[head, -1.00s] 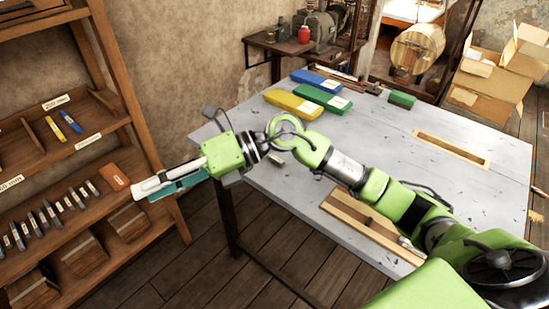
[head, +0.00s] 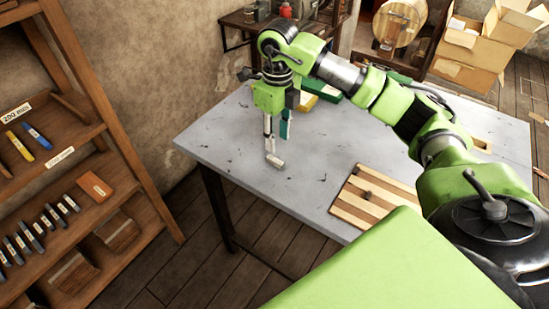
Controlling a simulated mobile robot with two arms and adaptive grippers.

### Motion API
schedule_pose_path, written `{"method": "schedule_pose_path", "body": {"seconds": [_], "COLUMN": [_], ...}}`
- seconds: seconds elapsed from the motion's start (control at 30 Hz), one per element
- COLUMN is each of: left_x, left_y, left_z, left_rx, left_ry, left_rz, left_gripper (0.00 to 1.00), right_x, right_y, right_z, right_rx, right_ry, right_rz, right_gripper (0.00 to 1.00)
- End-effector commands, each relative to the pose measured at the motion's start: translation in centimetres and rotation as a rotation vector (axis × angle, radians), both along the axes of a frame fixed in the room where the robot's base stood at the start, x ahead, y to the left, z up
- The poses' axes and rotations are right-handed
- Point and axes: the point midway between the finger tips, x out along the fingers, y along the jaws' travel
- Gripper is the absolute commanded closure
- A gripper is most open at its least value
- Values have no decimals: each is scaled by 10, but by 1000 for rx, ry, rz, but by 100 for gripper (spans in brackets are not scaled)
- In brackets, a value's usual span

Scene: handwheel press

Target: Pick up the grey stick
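A short pale grey stick (head: 275,160) lies on the grey table (head: 225,135), near its left front part. My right gripper (head: 276,142) points down just above and behind it. Its two fingers, one pale and one teal, stand apart with a gap between them, so it is open. The pale fingertip looks very close to the stick; I cannot tell whether they touch. Several dark grey sticks with pale labels (head: 37,228) stand in a row on the shelf at the left. My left gripper is out of view.
A wooden shelf unit (head: 135,165) stands left of the table, holding a yellow stick (head: 20,146), a blue stick (head: 38,136) and an orange block (head: 95,186). A slatted wooden board (head: 372,197) lies on the table. A green box (head: 322,86) is partly hidden behind my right arm.

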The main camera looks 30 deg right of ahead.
Motion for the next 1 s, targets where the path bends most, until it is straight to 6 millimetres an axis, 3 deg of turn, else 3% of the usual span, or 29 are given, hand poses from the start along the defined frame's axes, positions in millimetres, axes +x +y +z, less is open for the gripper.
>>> {"method": "schedule_pose_path", "body": {"seconds": [0.07,0.17,0.33,0.5,0.7,0.97,1.0], "left_x": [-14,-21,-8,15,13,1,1], "left_y": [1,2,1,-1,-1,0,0], "left_z": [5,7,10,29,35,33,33], "left_rx": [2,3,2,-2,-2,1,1], "left_ry": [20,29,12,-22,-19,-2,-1], "left_rz": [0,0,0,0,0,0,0], "left_gripper": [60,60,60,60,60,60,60], "right_x": [-1,0,1,5,7,8,8], "right_y": [0,0,1,-1,-1,-1,-1], "right_z": [-14,-27,-38,-58,-85,-89,-88], "right_rx": [1,2,2,3,4,3,3], "right_ry": [3,1,0,4,1,-2,-2], "right_rz": [0,1,1,1,2,3,3], "right_gripper": [68,68,68,68,68,68,76]}}
